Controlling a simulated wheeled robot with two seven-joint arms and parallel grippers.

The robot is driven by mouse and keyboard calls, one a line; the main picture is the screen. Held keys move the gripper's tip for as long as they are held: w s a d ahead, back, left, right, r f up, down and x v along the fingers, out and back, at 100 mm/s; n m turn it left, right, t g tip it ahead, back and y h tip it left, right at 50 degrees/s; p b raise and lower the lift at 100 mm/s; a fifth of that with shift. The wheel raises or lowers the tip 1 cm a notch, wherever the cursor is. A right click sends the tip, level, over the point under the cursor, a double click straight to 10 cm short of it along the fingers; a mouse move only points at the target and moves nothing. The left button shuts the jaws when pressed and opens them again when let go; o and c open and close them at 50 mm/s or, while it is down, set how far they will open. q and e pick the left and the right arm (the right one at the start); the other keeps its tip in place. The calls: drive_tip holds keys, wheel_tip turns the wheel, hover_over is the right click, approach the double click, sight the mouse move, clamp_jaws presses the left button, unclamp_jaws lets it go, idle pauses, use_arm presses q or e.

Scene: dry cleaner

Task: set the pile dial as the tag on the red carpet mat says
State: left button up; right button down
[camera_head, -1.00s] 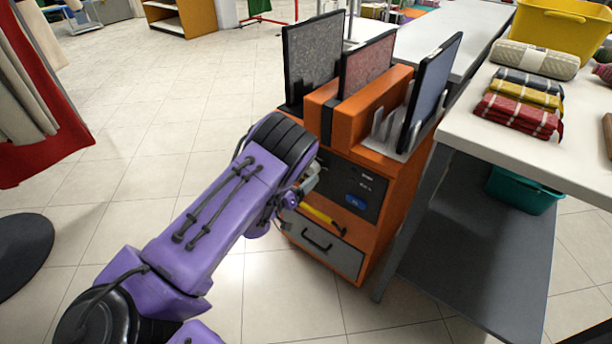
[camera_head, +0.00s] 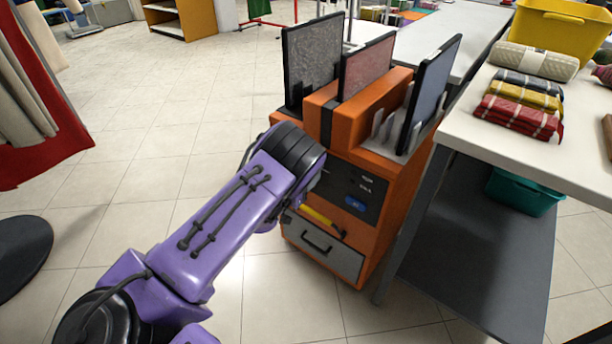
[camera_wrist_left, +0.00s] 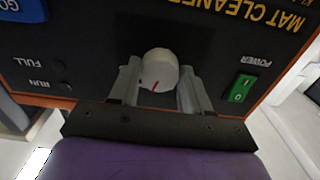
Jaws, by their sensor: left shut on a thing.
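The pile dial (camera_wrist_left: 160,68) is a pale round knob with a red mark on the dark panel. The wrist picture shows the panel upside down, and the red mark points toward the picture's bottom, slightly left. My left gripper (camera_wrist_left: 157,82) is shut on the dial, one finger at each side. In the head view the gripper and dial are hidden behind my purple arm. The red carpet mat (camera_head: 364,68) stands upright in the middle of the orange mat cleaner (camera_head: 385,225). I cannot read a tag on it. My right gripper is not in view.
A grey mat (camera_head: 313,60) and a blue mat (camera_head: 431,92) stand either side of the red one. The panel has a green power switch (camera_wrist_left: 241,88) and a blue GO button (camera_wrist_left: 12,6). A white table (camera_head: 475,135) with folded cloths stands close at the right.

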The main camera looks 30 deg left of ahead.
use_arm(q)
drive_tip(key=shift+m, duration=0.9)
drive_tip(key=o, duration=1)
drive_tip(key=shift+o, duration=0.2)
drive_tip(key=s, duration=1)
drive_tip(key=shift+s+a+p, duration=0.3)
drive_tip(key=shift+a+p, duration=0.05)
drive_tip(key=shift+a, duration=0.1)
